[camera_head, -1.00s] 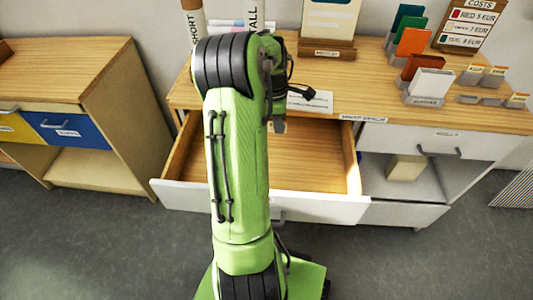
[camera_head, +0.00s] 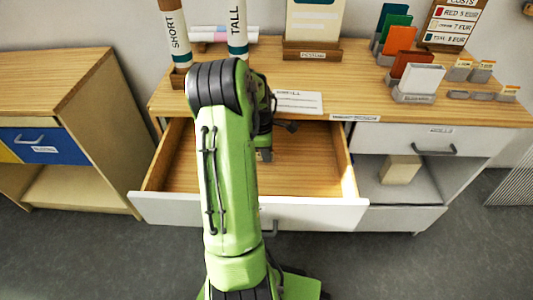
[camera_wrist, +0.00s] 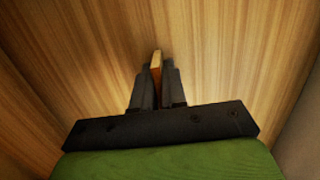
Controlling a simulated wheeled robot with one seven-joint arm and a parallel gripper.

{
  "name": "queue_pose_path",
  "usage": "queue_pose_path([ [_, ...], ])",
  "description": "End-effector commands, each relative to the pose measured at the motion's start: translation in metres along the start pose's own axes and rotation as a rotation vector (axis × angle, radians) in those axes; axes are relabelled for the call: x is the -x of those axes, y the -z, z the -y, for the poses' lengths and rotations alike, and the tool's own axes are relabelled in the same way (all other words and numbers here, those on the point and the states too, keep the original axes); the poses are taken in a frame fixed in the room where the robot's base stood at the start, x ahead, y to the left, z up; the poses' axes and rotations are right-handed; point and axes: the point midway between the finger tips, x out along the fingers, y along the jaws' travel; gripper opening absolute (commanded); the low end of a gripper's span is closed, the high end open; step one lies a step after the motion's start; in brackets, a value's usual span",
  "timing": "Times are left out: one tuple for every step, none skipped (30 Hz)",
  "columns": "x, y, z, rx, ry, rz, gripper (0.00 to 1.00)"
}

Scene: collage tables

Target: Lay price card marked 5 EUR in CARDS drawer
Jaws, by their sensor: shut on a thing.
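My gripper (camera_head: 265,155) is inside the open drawer (camera_head: 330,212), above its wooden floor, partly hidden behind my arm. In the wrist view, my gripper (camera_wrist: 155,85) is shut on a thin card (camera_wrist: 156,66), seen edge-on with an orange-tan edge between the two dark fingers. The marking on the card cannot be read. The wooden drawer floor (camera_wrist: 235,50) fills most of the wrist view; whether the card touches it I cannot tell. No label on the open drawer's front can be read.
Small price cards (camera_head: 462,64) stand in grey holders at the table's right, near an empty-looking holder (camera_head: 482,96). A coloured card rack (camera_head: 415,80), a costs board (camera_head: 452,20) and tall tubes (camera_head: 237,30) stand on the table. A shut white drawer (camera_head: 400,140) is at right.

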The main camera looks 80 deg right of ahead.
Motion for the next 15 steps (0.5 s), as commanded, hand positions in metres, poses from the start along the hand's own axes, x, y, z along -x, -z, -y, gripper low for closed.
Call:
queue_pose_path([
  [-0.0022, 0.0003, 0.0001, 0.0, 0.001, 0.0, 0.0],
  [-0.0033, 0.0004, 0.0001, 0.0, 0.001, 0.0, 0.0],
  [-0.0033, 0.0004, 0.0, 0.0, 0.0, 0.0, 0.15],
  [-0.0029, 0.0003, 0.0, 0.0, 0.0, 0.0, 0.19],
  [-0.0028, 0.0003, 0.0001, 0.0, 0.0, 0.0, 0.24],
  [-0.0027, 0.0003, 0.0001, 0.0, 0.001, 0.0, 0.3],
  [-0.0026, 0.0003, 0.0001, 0.0, 0.0, 0.0, 0.35],
  [-0.0026, 0.0003, 0.0001, 0.0, 0.001, 0.0, 0.37],
  [-0.0026, 0.0003, 0.0001, 0.0, 0.001, 0.0, 0.37],
  [-0.0026, 0.0003, 0.0001, 0.0, 0.001, 0.0, 0.37],
  [-0.0025, 0.0003, 0.0001, 0.0, 0.001, 0.0, 0.37],
  [-0.0025, 0.0003, 0.0001, 0.0, 0.001, 0.0, 0.37],
  [-0.0025, 0.0003, 0.0001, 0.0, 0.001, 0.0, 0.37],
  [-0.0025, 0.0003, 0.0001, 0.0, 0.001, 0.0, 0.37],
  [-0.002, 0.0002, 0.0001, 0.0, 0.001, 0.0, 0.37],
])
